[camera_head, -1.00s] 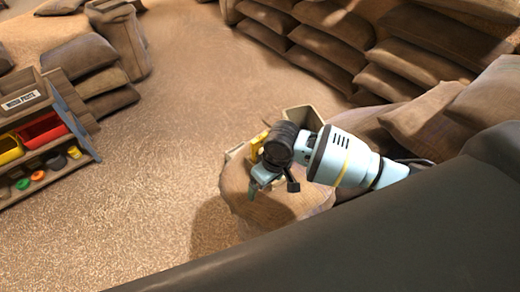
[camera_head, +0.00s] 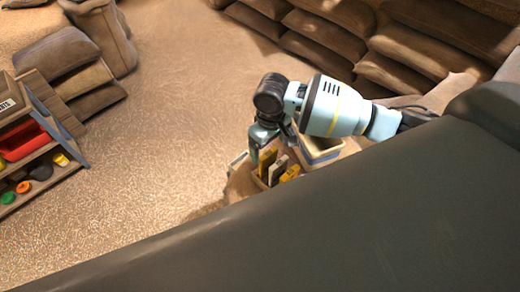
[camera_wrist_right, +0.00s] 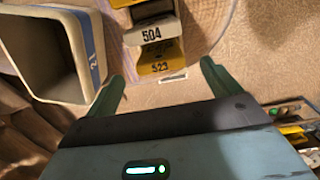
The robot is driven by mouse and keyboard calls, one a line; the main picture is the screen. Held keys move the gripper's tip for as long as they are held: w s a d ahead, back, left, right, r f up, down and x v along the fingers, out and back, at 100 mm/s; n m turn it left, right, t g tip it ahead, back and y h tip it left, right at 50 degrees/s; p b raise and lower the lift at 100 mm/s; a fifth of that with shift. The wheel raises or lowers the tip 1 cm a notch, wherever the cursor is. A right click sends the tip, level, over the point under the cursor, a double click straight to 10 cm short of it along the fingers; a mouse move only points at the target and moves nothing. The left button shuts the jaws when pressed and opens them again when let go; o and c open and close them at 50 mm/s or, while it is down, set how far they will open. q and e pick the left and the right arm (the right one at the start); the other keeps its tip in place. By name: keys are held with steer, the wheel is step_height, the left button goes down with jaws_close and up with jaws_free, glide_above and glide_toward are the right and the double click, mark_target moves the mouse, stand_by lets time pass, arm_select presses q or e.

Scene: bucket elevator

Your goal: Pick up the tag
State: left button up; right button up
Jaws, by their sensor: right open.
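Several tags stand together in a small holder on a round wooden top. In the right wrist view I see a yellow tag marked 523 (camera_wrist_right: 160,62) and a grey tag marked 504 (camera_wrist_right: 150,35) behind it. In the head view a yellow tag (camera_head: 267,160) and a grey tag (camera_head: 278,168) show below my right gripper (camera_head: 262,153). My right gripper is open, and its two green fingers (camera_wrist_right: 161,78) point toward the tags from either side, with nothing between them. I cannot tell the exact gap to the tags. My left gripper is not in view.
An open beige bin with a blue band (camera_head: 322,150) stands beside the tags; it is at the left in the wrist view (camera_wrist_right: 78,45). A shelf with coloured bins (camera_head: 35,150) stands at the far left. Stacked sacks (camera_head: 335,45) line the back. The floor between is clear.

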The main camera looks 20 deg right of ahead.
mark_target(268, 160)
steer(key=shift+w, duration=0.35)
steer(key=shift+s, duration=0.25)
step_height(268, 160, down, 2)
steer(key=shift+s+f, duration=0.1)
steer(key=shift+s, duration=0.05)
steer(key=shift+f, duration=0.35)
steer(key=shift+f+b, duration=0.35)
steer(key=shift+f, duration=2)
arm_select(q)
steer(key=shift+s+d+f, duration=0.15)
steer(key=shift+s+f, duration=0.35)
steer(key=shift+s, duration=0.05)
steer(key=shift+f, duration=0.1)
arm_select(e)
steer(key=c, duration=1.1)
steer(key=shift+o, duration=0.2)
steer(key=shift+r, duration=0.1)
